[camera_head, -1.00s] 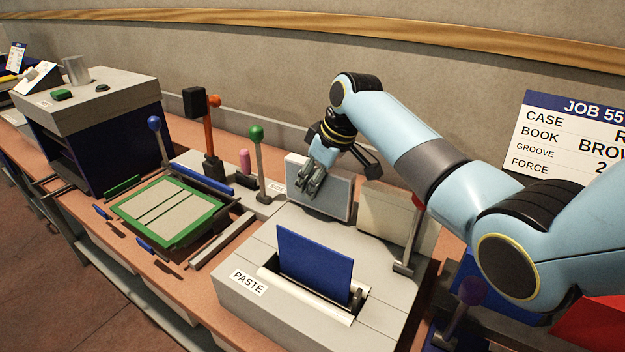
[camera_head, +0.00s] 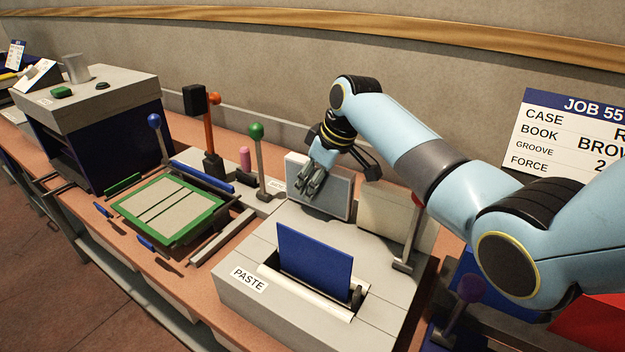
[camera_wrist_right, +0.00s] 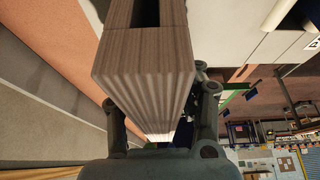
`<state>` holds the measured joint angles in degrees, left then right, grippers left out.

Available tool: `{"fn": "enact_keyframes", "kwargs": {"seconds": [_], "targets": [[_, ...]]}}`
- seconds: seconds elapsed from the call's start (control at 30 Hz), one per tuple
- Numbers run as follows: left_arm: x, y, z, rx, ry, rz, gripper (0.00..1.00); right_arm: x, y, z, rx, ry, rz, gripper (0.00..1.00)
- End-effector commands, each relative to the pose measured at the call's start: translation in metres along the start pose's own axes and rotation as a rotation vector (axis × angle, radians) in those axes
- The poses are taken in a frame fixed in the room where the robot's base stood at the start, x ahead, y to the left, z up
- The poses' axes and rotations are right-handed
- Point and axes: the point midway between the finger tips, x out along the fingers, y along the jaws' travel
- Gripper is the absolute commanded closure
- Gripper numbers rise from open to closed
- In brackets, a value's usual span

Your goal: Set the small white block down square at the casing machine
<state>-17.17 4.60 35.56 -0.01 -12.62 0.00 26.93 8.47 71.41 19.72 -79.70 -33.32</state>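My right gripper (camera_head: 312,181) hangs in front of a grey upright panel (camera_head: 336,192), behind the machine marked PASTE (camera_head: 232,296), which looks like the casing machine. In the right wrist view a pale block with fine ridges (camera_wrist_right: 145,65) fills the space between the fingers of the right gripper (camera_wrist_right: 158,118), which flank it closely. It appears to be the small white block; a dark hollow shows at its top end. In the head view I cannot separate the block from the gripper and panel. My left gripper is not in view.
A blue board (camera_head: 315,262) stands upright in the PASTE machine. A cream panel (camera_head: 385,215), a red-knobbed lever (camera_head: 410,235) and a green-knobbed lever (camera_head: 259,160) stand nearby. A green-edged bed (camera_head: 170,238) lies to the left. The job sign (camera_head: 570,135) is at right.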

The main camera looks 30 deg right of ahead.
Motion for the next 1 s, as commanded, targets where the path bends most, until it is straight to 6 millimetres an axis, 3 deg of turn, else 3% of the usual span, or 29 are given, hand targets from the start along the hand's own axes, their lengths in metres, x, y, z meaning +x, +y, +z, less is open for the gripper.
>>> {"fn": "enact_keyframes", "kwargs": {"seconds": [0.1,0.47,1.0], "targets": [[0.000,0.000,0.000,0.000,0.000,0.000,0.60,-0.001,0.000,-0.001,0.000,0.001,0.001,0.47],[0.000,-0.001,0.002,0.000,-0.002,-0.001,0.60,-0.007,0.002,-0.001,-0.001,0.002,0.003,0.47],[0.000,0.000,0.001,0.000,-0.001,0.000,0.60,-0.110,0.001,-0.001,0.000,0.002,0.004,0.47]]}}
